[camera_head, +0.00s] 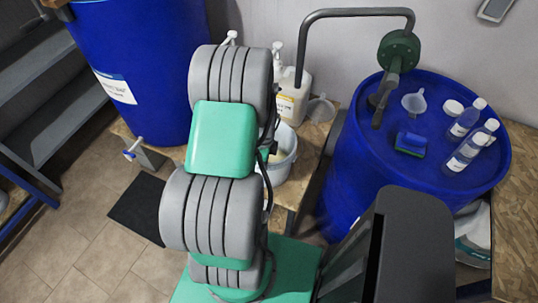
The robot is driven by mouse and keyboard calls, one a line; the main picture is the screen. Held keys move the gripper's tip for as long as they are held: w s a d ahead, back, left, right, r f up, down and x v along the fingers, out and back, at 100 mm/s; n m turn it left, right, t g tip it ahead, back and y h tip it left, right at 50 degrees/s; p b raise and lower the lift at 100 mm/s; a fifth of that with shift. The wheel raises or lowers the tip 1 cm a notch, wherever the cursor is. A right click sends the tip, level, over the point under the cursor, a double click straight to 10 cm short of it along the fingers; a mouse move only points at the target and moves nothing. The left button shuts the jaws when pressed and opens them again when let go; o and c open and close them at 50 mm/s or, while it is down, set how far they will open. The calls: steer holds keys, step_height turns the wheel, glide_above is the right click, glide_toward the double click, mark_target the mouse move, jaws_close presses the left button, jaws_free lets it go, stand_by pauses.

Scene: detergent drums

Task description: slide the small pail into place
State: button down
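A small pale grey pail (280,162) stands on a wooden bench (305,172), just right of my grey and green arm. The arm hides the pail's left side, so I cannot see all of its rim or what is beneath it. My gripper is not in view; only the arm's links show.
A blue drum (150,65) with a white label stands at the left, with a small tap (133,150) near its base. Another blue drum (345,185) at the right carries a hand pump (397,52), funnel (414,103), sponge (410,143) and bottles (467,118). A jug (291,98) stands behind the pail. A dark mat (140,208) lies on the floor.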

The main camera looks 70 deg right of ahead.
steer(key=shift+w+a, duration=0.25)
steer(key=shift+a, duration=0.2)
steer(key=c, duration=1.5)
jaws_free()
steer(key=shift+o, duration=0.2)
step_height(320, 180, up, 8)
steer(key=b, duration=0.1)
steer(key=shift+f, duration=0.1)
